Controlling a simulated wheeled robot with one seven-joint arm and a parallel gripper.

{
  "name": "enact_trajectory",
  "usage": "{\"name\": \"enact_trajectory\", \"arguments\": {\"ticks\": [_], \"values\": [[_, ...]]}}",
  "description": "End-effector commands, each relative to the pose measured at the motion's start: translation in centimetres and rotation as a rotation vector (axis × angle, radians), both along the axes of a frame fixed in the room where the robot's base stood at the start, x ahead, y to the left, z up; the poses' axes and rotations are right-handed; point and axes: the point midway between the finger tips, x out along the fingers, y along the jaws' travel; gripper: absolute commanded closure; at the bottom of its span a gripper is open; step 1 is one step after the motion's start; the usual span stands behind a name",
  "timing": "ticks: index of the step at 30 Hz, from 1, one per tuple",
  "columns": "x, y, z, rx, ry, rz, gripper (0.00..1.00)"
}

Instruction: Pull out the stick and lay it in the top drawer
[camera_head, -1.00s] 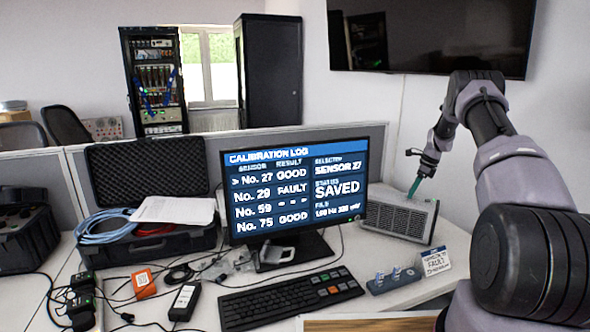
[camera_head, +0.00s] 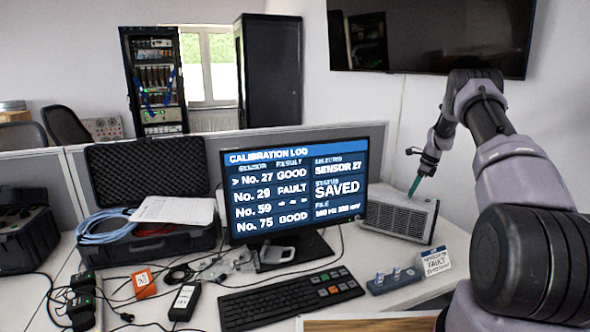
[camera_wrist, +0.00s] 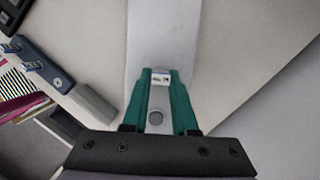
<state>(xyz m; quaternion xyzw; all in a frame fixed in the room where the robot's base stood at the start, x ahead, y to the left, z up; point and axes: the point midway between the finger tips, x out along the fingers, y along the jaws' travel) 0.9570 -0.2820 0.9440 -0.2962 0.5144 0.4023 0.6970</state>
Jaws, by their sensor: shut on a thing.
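In the head view my gripper (camera_head: 413,190) points down with its green fingers at the rear left of a grey vented box (camera_head: 398,219). The stick cannot be made out in the head view. No drawer is clearly visible; a wood-coloured surface (camera_head: 370,324) shows only in part at the bottom edge.
A monitor (camera_head: 293,188) stands left of the box. A blue block (camera_head: 394,280) with small upright pieces and a FAULT card (camera_head: 436,261) are in front of the box. A keyboard (camera_head: 290,299), cables and an open black case (camera_head: 150,240) crowd the desk's left.

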Motion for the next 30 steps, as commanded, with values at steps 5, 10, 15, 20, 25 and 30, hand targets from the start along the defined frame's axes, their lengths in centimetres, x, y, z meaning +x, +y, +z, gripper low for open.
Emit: {"name": "enact_trajectory", "arguments": {"ticks": [5,10,15,20,25,30], "values": [[0.04,0.08,0.15,0.002,-0.001,0.000,1.00],[0.06,0.10,0.35,0.002,-0.001,0.000,1.00],[0.06,0.10,0.62,0.002,-0.001,0.000,1.00],[0.03,0.05,0.63,0.001,-0.001,0.000,1.00],[0.03,0.03,0.76,0.000,-0.001,0.000,1.00],[0.03,-0.01,1.05,-0.001,-0.001,0.001,1.00]]}}
